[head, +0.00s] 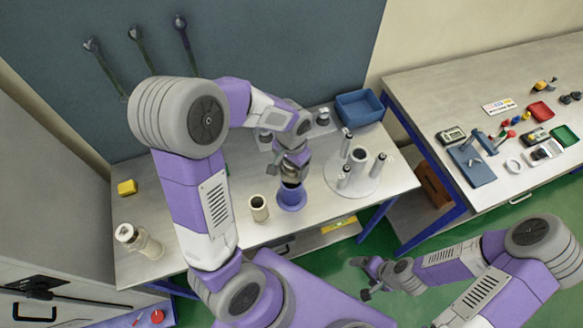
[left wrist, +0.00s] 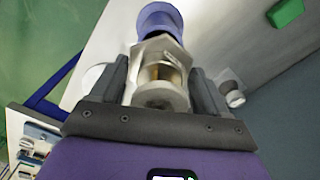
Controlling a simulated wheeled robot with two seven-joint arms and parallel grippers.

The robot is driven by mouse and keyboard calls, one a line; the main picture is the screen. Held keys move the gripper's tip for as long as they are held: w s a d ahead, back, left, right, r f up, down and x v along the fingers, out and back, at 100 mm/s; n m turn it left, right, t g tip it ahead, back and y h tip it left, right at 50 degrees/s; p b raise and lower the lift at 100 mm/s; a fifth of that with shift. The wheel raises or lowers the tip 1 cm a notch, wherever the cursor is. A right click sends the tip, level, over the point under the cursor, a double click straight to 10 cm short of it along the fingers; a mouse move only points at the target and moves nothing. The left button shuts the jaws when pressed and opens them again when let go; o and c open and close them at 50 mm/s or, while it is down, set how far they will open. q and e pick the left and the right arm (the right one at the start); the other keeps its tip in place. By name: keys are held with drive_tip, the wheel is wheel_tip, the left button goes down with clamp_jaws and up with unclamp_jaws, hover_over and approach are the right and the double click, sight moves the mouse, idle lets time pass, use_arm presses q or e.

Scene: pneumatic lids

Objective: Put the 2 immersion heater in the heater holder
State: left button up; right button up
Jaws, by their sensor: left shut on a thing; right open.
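My left gripper (head: 291,168) is shut on a metal piece with a hex-shaped collar and a brassy middle, which I take for an immersion heater (left wrist: 160,75). The heater points down over a blue-purple round stand with a wide foot (head: 292,198), perhaps the heater holder. In the left wrist view the stand (left wrist: 160,18) lies straight beyond the heater. I cannot tell whether the heater's lower end is inside the stand or just above it. A second heater is not clearly identifiable. My right gripper (head: 370,277) is open and empty, away from the bench over the green floor.
A cream cup (head: 258,208) stands left of the stand. A white disc (head: 340,184) with several upright posts stands right of it. A blue bin (head: 359,108), a yellow block (head: 127,187) and a pale jar (head: 148,247) are also on the bench. The bench's left middle is clear.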

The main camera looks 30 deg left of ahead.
use_arm(q)
drive_tip(key=shift+f, duration=0.65)
drive_tip(key=shift+f+b, duration=0.6)
drive_tip(key=o, duration=1.1)
drive_tip(key=shift+c, duration=0.2)
drive_tip(key=shift+r, duration=0.1)
